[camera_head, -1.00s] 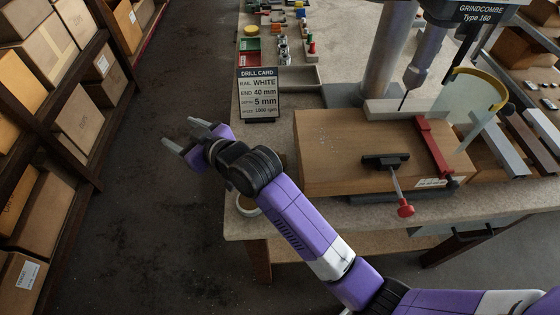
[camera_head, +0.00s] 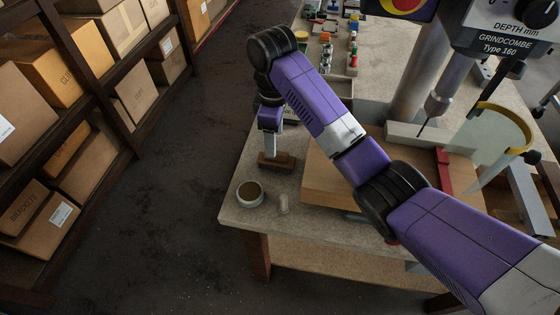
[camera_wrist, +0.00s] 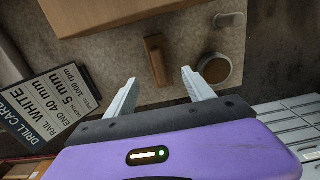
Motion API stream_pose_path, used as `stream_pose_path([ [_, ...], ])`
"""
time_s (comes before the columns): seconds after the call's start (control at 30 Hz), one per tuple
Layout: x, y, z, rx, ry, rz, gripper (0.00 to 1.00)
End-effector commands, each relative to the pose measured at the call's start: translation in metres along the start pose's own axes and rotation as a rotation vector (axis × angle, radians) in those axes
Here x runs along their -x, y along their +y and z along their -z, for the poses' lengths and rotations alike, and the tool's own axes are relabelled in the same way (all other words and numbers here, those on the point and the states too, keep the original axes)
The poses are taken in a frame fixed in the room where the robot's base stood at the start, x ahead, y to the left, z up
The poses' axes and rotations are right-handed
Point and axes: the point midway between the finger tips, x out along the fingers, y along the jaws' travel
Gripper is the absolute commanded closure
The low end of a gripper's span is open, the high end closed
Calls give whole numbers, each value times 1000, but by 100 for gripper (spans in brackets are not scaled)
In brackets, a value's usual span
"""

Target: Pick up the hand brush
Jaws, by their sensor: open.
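The hand brush (camera_head: 277,162) is a small brown block lying on the bench top near its left edge. In the wrist view the brush (camera_wrist: 156,58) is a narrow brown bar ahead of the gap between my fingers, its near end close to the line of the fingertips. My gripper (camera_head: 271,146) points down over the brush in the head view. In the wrist view my gripper (camera_wrist: 160,77) is open, with one finger on each side of the brush's line and nothing held. I cannot tell the exact height left between fingertips and brush.
A round pot (camera_head: 250,194) and a small pale cylinder (camera_head: 283,205) stand close to the brush. A wooden board (camera_head: 322,184) lies to its right, below the drill press (camera_head: 440,95). The drill card (camera_wrist: 45,105) stands left in the wrist view. Shelves of boxes (camera_head: 70,90) are left.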

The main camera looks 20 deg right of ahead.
Motion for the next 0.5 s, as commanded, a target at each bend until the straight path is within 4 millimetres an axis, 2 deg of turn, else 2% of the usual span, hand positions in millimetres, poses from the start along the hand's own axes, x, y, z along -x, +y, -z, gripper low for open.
stream_pose_path([
  [0.2,-24,-2,-1,10,-2,4,38],
  [0.37,-34,-1,-2,9,-4,4,38],
  [0.5,-54,-1,-5,8,-4,5,38],
])
